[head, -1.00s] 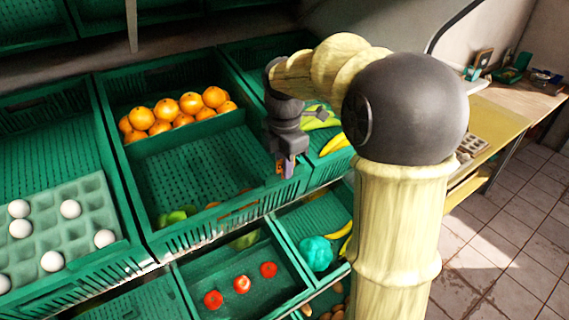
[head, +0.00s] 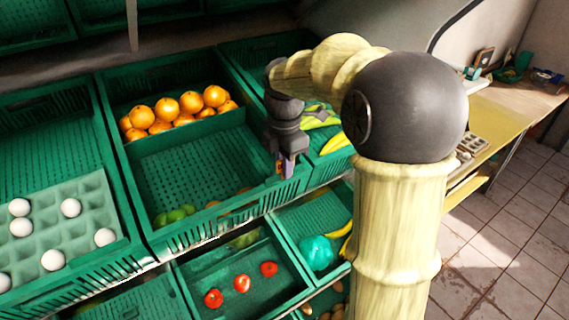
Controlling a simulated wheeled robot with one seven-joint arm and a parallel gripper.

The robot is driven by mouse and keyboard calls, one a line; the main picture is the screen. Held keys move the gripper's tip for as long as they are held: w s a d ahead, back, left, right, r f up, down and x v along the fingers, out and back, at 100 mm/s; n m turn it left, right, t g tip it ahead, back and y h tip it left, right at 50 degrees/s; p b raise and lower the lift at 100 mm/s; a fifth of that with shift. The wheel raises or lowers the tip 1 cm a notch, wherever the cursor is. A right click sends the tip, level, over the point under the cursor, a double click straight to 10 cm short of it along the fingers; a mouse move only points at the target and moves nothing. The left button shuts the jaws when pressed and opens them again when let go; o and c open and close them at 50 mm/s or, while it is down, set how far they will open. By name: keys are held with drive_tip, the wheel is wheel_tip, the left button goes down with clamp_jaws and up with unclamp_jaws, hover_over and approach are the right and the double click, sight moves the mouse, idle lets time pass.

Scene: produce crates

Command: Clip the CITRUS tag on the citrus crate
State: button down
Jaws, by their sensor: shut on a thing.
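The citrus crate (head: 118,165) is a green crate with several oranges (head: 190,102) in its back part. My gripper (head: 287,168) points down at the crate's right side, near the front right corner. It is shut on a small orange piece, the CITRUS tag (head: 279,168), which is mostly hidden by the fingers. No lettering can be read. I cannot tell whether the tag touches the crate's rim.
A crate with bananas (head: 335,143) stands to the right, partly behind my arm. Below are a crate with red tomatoes (head: 242,284) and one with a teal round item (head: 316,253). A tray of eggs (head: 70,209) lies at the left. A yellow table (head: 500,115) stands at the right.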

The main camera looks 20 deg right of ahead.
drive_tip(key=shift+f, duration=0.15)
idle(0.8)
drive_tip(key=c, duration=0.9)
unclamp_jaws()
drive_tip(key=shift+c, duration=0.2)
drive_tip(key=shift+r+p, duration=3.05)
drive_tip(key=shift+r, duration=0.1)
drive_tip(key=shift+f, duration=0.1)
